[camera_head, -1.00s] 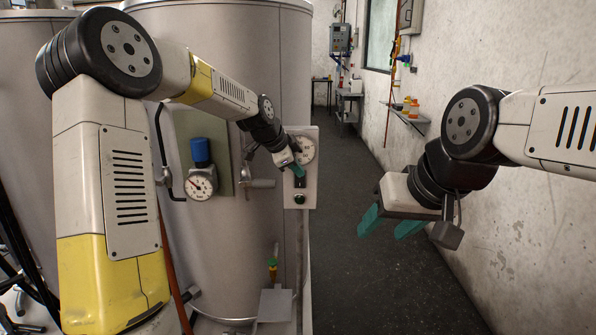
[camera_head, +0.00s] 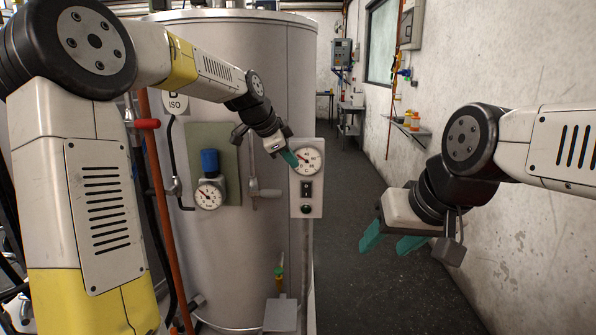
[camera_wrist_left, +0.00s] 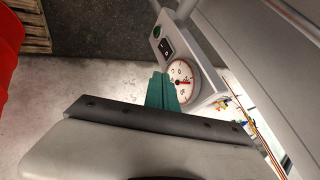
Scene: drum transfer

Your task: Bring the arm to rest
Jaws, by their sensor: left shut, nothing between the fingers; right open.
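My left arm comes in from the left in the head view and reaches across the front of a large metal drum (camera_head: 240,80). My left gripper (camera_head: 290,158) has its teal fingers shut and empty, just left of the dial of a grey control panel (camera_head: 306,205). In the left wrist view the shut fingers (camera_wrist_left: 161,92) overlap the edge of the round dial (camera_wrist_left: 181,82); I cannot tell whether they touch it. My right gripper (camera_head: 391,242) is open and empty at the right, over the dark floor, its teal fingers pointing down-left.
A blue-capped gauge (camera_head: 209,190) and a lever handle (camera_head: 266,192) stick out from the drum. A dark aisle (camera_head: 350,190) is clear to the wall (camera_head: 530,250).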

